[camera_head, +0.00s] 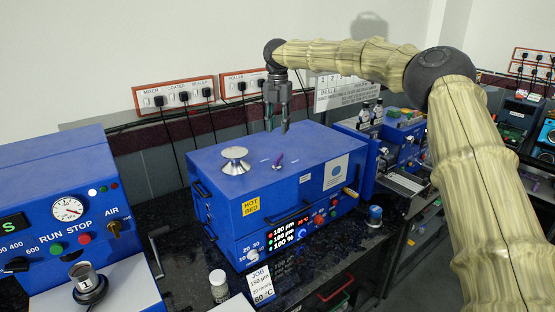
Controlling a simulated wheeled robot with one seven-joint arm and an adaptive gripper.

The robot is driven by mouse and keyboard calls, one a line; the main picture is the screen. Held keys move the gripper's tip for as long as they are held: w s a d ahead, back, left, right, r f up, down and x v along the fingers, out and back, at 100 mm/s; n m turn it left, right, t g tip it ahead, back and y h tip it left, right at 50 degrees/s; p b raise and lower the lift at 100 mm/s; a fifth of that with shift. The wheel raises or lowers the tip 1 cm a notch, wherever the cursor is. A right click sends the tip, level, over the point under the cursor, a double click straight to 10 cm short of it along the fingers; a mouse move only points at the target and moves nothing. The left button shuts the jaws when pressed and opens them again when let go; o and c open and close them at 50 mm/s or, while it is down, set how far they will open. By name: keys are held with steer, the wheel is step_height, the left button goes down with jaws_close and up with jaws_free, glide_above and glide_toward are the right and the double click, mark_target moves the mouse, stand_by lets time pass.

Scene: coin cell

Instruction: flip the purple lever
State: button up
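The purple lever (278,160) is a small stub standing on the top face of the blue machine (320,150) labelled "HOT BED". It leans slightly and has small white marks near it. My gripper (277,129) points down above the back part of this machine, higher in the picture than the lever and apart from it. Its two fingers are spread with an empty gap between them. The lever is fully in view, but the exact height of the fingertips above it is hard to tell.
A yellow-handled lever (350,192) sticks out at the right side. Another blue machine (60,190) stands at left. A socket strip (173,93) with hanging cables is on the wall behind.

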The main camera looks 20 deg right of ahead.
mark_target(280, 156)
steer(key=f+p, duration=0.1)
steer(key=f, duration=0.2)
steer(key=f+p, duration=0.1)
steer(key=f, duration=0.3)
steer(key=f+p, duration=0.1)
steer(key=f, duration=0.2)
steer(key=shift+s+d+f+p, duration=0.2)
steer(key=shift+s+f+p, duration=0.05)
steer(key=shift+p, duration=0.1)
jaws_close()
